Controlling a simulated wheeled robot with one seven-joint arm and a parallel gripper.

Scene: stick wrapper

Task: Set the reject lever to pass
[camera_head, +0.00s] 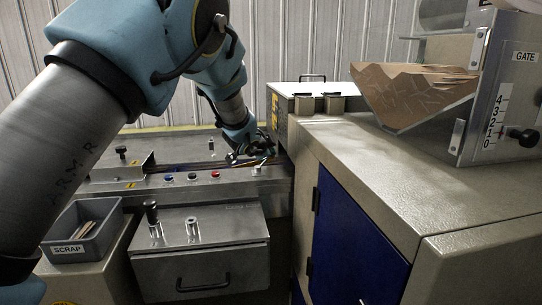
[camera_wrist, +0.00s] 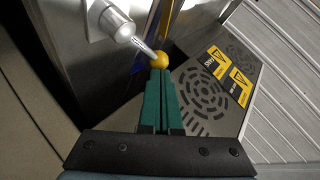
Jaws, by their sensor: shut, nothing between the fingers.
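The lever (camera_wrist: 143,47) shows in the wrist view as a thin metal rod with a yellow ball knob (camera_wrist: 160,61), coming out of a pale round boss (camera_wrist: 112,21). My gripper (camera_wrist: 160,72) has its green fingers shut together, with their tips right at the near side of the knob. I cannot tell whether they touch it. No pass or reject marking is readable. In the head view my gripper (camera_head: 257,159) is low over the metal machine bed, beside the tall beige cabinet; the lever there is too small to make out surely.
A beige cabinet (camera_head: 400,165) with blue doors stands close on the right. A hopper of brown sticks or wrappers (camera_head: 415,85) and a GATE scale (camera_head: 497,115) are on top. A grey SCRAP bin (camera_head: 68,251), several buttons (camera_head: 192,177) and a drawer-like box (camera_head: 200,255) are at left.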

